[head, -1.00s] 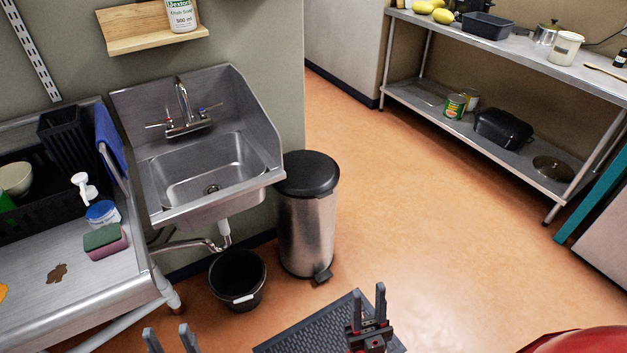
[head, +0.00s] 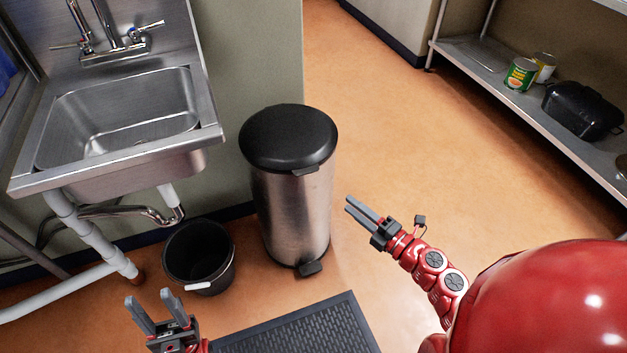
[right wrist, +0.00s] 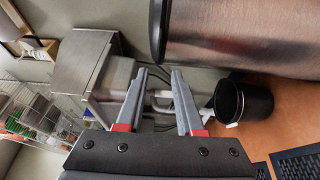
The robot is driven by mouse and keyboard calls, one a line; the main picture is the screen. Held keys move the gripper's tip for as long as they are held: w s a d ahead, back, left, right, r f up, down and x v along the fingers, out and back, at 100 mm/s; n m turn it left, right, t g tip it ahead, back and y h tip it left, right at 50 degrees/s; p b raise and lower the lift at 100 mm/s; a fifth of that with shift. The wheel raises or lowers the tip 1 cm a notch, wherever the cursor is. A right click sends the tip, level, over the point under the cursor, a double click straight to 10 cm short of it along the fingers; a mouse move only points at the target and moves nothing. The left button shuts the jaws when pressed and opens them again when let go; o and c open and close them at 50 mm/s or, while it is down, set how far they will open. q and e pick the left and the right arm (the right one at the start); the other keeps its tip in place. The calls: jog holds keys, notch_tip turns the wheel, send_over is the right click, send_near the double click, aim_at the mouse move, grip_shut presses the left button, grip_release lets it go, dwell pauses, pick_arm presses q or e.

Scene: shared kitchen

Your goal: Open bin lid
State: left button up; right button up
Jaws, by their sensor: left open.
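The bin (head: 290,205) is a steel cylinder with a black lid (head: 288,135), which is shut. Its black foot pedal (head: 310,268) is at the front of its base. My right gripper (head: 349,205) is just right of the bin body, below lid level in the picture, open and empty. In the right wrist view, the bin's steel side (right wrist: 240,35) lies across the top right, beyond the spread fingers (right wrist: 155,76). My left gripper (head: 152,297) is open and empty at the lower left, in front of the black bucket.
A black bucket (head: 198,258) stands left of the bin under the steel sink (head: 120,120). A dark ribbed mat (head: 300,330) lies in front of the bin. The floor to the right is clear up to a steel shelf (head: 545,120) holding cans and a black roaster.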

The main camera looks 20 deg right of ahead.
jog(key=b+x, duration=0.1)
jog(key=x, duration=1.3)
jog(key=shift+w+a, duration=0.2)
jog(key=shift+a, duration=0.1)
jog(key=shift+c, duration=0.2)
grip_shut()
dwell(0.4)
